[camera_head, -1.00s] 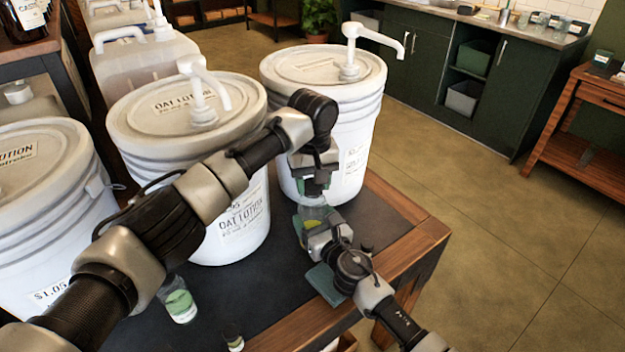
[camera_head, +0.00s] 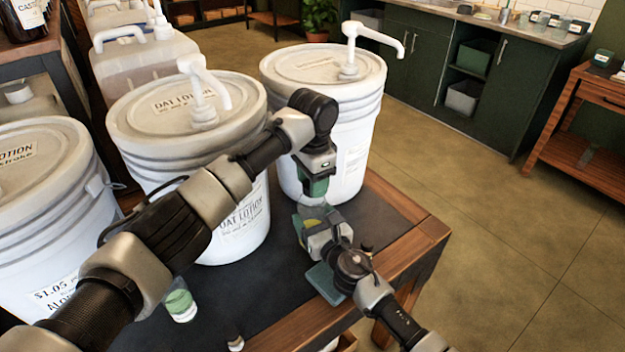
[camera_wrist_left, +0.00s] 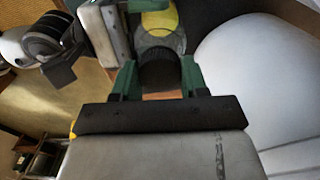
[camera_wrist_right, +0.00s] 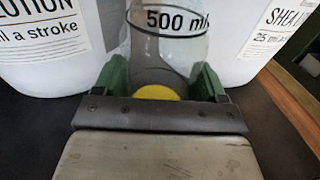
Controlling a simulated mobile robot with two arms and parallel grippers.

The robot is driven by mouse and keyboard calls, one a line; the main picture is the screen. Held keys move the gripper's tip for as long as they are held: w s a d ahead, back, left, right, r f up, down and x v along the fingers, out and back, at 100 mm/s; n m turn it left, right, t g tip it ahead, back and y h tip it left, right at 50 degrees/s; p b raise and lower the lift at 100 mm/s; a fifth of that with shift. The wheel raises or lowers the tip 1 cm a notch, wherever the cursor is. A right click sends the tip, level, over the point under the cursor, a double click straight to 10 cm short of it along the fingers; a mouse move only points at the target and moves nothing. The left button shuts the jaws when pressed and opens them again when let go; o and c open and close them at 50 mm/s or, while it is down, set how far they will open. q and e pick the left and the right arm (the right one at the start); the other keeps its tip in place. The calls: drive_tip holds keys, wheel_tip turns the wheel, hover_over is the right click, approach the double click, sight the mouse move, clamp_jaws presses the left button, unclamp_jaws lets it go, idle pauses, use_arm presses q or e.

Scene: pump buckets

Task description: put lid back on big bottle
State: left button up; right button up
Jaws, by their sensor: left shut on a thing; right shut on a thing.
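The big bottle is clear, with a "500 ml" mark in the right wrist view (camera_wrist_right: 172,45) and a yellow patch. My right gripper (camera_wrist_right: 160,85) is shut around its body and holds it near the table's right side; in the head view that gripper (camera_head: 316,228) is the lower one. My left gripper (camera_head: 316,188) is directly above the bottle. In the left wrist view its fingers (camera_wrist_left: 160,80) are shut on a dark lid (camera_wrist_left: 160,70), lined up with the bottle (camera_wrist_left: 160,42). I cannot tell whether the lid touches the neck.
White pump buckets (camera_head: 325,120) (camera_head: 235,220) (camera_head: 45,230) stand behind and left of my grippers. A small bottle with green contents (camera_head: 181,304) and a smaller one (camera_head: 235,343) stand at the front of the dark table mat (camera_head: 225,295). The table's wooden edge (camera_head: 420,240) is close on the right.

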use_arm(q)
drive_tip(key=o, duration=1.1)
drive_tip(key=shift+r, duration=0.1)
wheel_tip(320, 180, up, 7)
drive_tip(key=shift+r, duration=0.2)
use_arm(e)
drive_tip(key=o, duration=1.8)
drive_tip(key=shift+s+d, duration=0.1)
